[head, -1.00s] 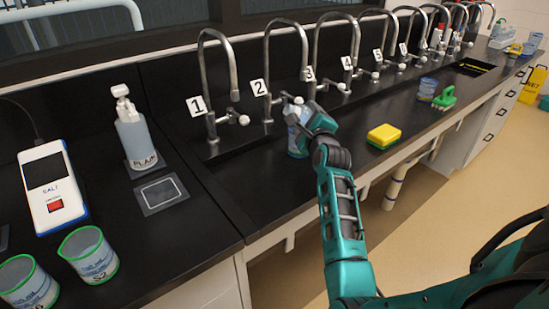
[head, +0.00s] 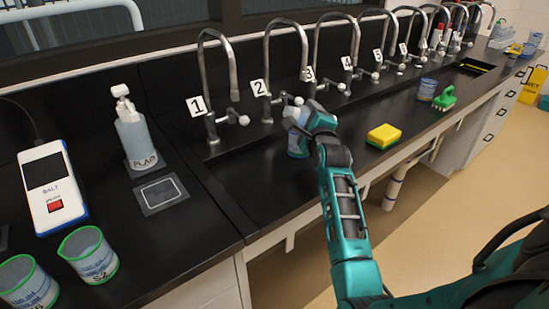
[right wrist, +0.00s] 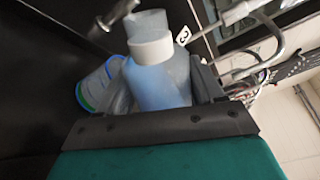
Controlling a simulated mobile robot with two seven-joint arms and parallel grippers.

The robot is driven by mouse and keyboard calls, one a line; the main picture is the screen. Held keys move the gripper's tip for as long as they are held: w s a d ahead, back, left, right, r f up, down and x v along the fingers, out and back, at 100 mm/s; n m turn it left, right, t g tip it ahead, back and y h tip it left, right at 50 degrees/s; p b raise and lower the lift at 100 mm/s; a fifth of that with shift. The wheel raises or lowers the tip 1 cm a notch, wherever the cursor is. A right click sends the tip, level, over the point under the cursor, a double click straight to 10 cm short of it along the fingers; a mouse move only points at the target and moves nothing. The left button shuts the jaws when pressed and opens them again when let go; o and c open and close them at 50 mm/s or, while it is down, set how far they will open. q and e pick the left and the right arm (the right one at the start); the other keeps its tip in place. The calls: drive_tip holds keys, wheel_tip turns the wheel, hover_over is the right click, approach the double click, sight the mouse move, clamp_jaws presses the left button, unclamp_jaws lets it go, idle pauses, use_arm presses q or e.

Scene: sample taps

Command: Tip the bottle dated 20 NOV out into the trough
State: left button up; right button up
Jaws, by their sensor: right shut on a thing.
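My right gripper (head: 308,119) is shut on a pale translucent blue bottle (head: 294,115) with a white cap, above the counter in front of taps 2 and 3. In the right wrist view the bottle (right wrist: 157,85) is between the two dark fingers with its white cap (right wrist: 151,46) on. No date on it can be read. A bluish container (head: 297,150) shows just under the gripper; a beaker-like cup (right wrist: 96,88) shows beside the bottle in the wrist view. The trough (head: 228,149) is the dark recess under the taps. My left gripper is not in view.
Numbered taps, with tap 1 (head: 212,110) nearest, line the back. A pump bottle (head: 134,132), a meter (head: 52,188) and two beakers (head: 88,255) stand at left. A yellow sponge (head: 383,136) and green brush (head: 444,98) lie to the right.

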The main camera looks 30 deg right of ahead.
drive_tip(key=shift+f+n, duration=0.1)
drive_tip(key=shift+n, duration=0.3)
drive_tip(key=shift+w+a+r+n, duration=0.2)
drive_tip(key=shift+a+r+n, duration=0.3)
drive_tip(key=shift+n, duration=0.3)
idle(0.9)
drive_tip(key=shift+w+a+f+n+h, duration=0.15)
drive_tip(key=shift+f+n, duration=0.15)
drive_tip(key=shift+n, duration=0.5)
drive_tip(key=shift+s+f+n+h, duration=0.15)
drive_tip(key=shift+f+n, duration=0.15)
drive_tip(key=shift+n, duration=0.5)
idle(1.6)
drive_tip(key=shift+w+a+r+n, duration=0.25)
drive_tip(key=shift+r+n, duration=0.15)
drive_tip(key=shift+n, duration=0.4)
idle(0.6)
drive_tip(key=shift+s+d+f+m, duration=0.15)
drive_tip(key=shift+d+f+m, duration=0.05)
drive_tip(key=shift+f+m, duration=0.25)
drive_tip(key=shift+d+r+m, duration=0.1)
drive_tip(key=shift+r+m, duration=0.1)
drive_tip(key=shift+m, duration=0.45)
drive_tip(key=shift+d+r+m, duration=0.1)
drive_tip(key=shift+r+m, duration=0.1)
drive_tip(key=shift+m, duration=0.4)
